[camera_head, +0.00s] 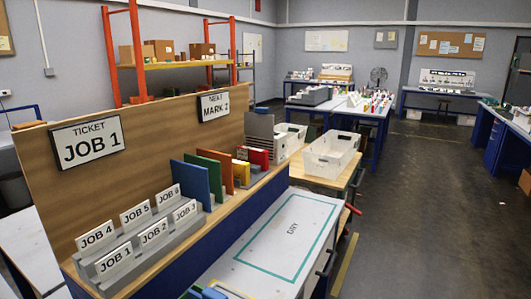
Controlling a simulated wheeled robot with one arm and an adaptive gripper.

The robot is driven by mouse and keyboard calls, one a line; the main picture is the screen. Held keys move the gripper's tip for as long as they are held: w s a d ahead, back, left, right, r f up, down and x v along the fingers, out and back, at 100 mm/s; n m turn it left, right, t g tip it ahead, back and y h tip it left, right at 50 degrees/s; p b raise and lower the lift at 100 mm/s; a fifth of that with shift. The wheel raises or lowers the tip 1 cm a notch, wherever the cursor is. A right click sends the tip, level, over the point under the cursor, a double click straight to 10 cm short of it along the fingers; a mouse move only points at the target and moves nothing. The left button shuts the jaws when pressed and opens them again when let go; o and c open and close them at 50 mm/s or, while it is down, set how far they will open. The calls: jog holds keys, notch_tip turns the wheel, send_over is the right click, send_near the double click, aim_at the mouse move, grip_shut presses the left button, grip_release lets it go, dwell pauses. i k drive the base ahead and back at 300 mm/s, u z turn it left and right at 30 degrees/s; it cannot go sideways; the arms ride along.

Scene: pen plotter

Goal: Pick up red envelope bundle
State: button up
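A small red block (259,157) stands among upright coloured pieces at the far end of the wooden shelf. It is the reddest item there and may be the red envelope bundle, but it is too small to tell for sure. A yellow piece (241,171) stands just in front of it. An orange panel (221,166), a green panel (209,172) and a blue panel (191,181) stand nearer. My gripper is not in view.
A grey holder with white job cards (153,235) fills the near shelf. White crates (330,155) stand beyond. Open floor (420,225) lies to the right.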

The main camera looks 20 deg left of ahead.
aim_at(251, 155)
jog(key=i, duration=3.3)
jog(key=u, duration=3.9)
jog(key=i, duration=0.5)
jog(key=z, duration=0.1)
